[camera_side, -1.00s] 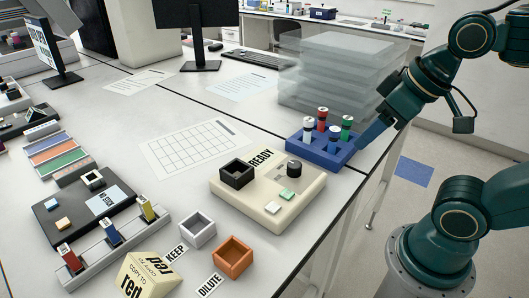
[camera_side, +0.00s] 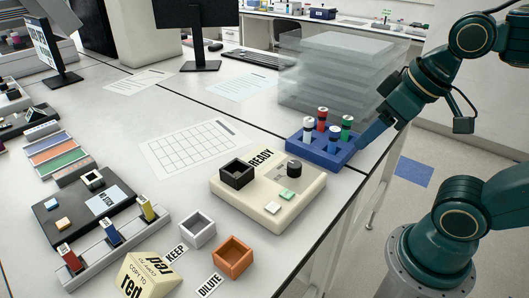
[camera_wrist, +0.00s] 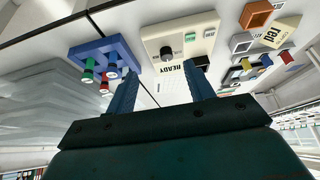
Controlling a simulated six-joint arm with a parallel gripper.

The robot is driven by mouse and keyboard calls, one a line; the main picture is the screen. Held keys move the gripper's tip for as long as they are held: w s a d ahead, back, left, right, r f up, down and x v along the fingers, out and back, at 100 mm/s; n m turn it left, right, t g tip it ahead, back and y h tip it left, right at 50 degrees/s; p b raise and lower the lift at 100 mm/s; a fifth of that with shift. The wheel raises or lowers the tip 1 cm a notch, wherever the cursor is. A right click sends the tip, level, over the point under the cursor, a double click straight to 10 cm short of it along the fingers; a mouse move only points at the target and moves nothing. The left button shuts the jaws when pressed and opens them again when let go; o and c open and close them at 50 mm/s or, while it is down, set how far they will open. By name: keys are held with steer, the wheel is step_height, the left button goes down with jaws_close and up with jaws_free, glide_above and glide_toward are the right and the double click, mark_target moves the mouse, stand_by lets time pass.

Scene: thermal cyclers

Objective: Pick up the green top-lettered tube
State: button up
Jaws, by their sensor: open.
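The green tube (camera_side: 346,128) stands upright with a white cap in the blue rack (camera_side: 318,155), on the rack's right side. A red tube (camera_side: 322,117), a white tube (camera_side: 308,128) and a blue tube (camera_side: 334,134) stand in the same rack. In the wrist view the green tube (camera_wrist: 88,72) is left of my fingers. My gripper (camera_side: 366,140) is beside the rack's right edge in the side view, apart from the green tube. In the wrist view my gripper (camera_wrist: 162,82) has its two blue fingers wide apart with nothing between them. The top lettering is too small to read.
A cream device (camera_side: 268,193) marked READY, with a black open box, is in front of the rack. Stacked clear trays (camera_side: 330,70) stand behind it.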

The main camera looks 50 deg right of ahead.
steer(key=m+g, duration=0.6)
steer(key=m, duration=1.2)
glide_above(347, 117)
steer(key=shift+r, duration=0.4)
steer(key=shift+f, duration=0.15)
steer(key=shift+f, duration=4.15)
